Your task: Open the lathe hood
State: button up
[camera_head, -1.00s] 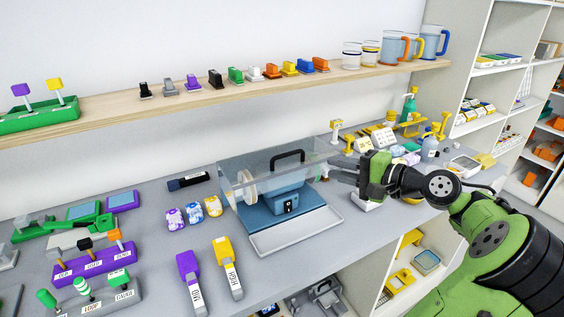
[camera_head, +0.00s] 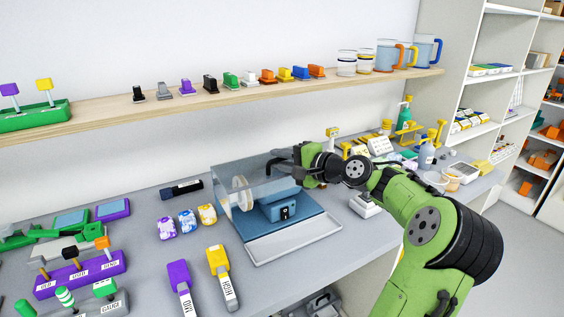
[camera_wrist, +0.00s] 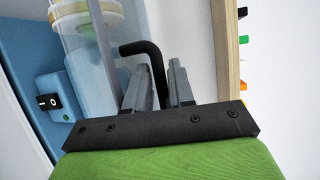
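The lathe hood (camera_head: 233,176) is a clear box-like cover, down over the blue lathe (camera_head: 290,206) on the bench. Its black handle (camera_wrist: 136,47) shows in the wrist view as a bent bar on the hood. My gripper (camera_head: 284,157) is at the handle, at the upper right of the hood. In the wrist view my gripper (camera_wrist: 158,75) has its two grey fingers apart, with the handle bar running between them; a gap shows beside the bar. In the head view my arm hides most of the handle.
A wooden shelf (camera_head: 120,112) with small coloured pieces and mugs runs behind the bench. Three patterned pieces (camera_head: 187,221) and purple and yellow tools (camera_head: 218,263) lie left of the lathe. A grey tray (camera_head: 290,243) is in front of it.

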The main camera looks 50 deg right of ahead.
grip_shut()
